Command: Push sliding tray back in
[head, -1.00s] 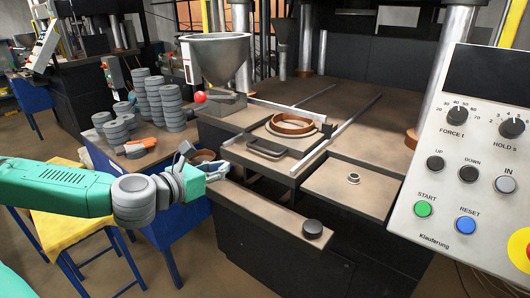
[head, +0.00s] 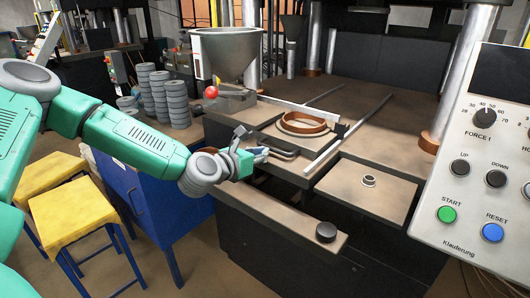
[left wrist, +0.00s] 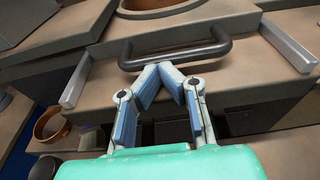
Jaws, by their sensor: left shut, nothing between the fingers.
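The sliding tray (head: 330,147) is a tan plate between two pale rails on the press table, with a brown ring (head: 306,123) on it. Its dark bar handle (head: 285,153) is at the front edge, facing my left gripper (head: 262,154). In the left wrist view the handle (left wrist: 180,56) crosses just beyond the fingertips of my left gripper (left wrist: 166,68). The fingertips meet with nothing between them. They are at the handle's near side; I cannot tell whether they touch it. My right gripper is in neither view.
A control panel (head: 480,170) stands at the right. A grey hopper (head: 228,55) with a red knob (head: 211,92) stands left of the tray. A ledge with a black knob (head: 326,232) juts out below. Yellow stools (head: 75,212) and a blue bench (head: 165,205) are left.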

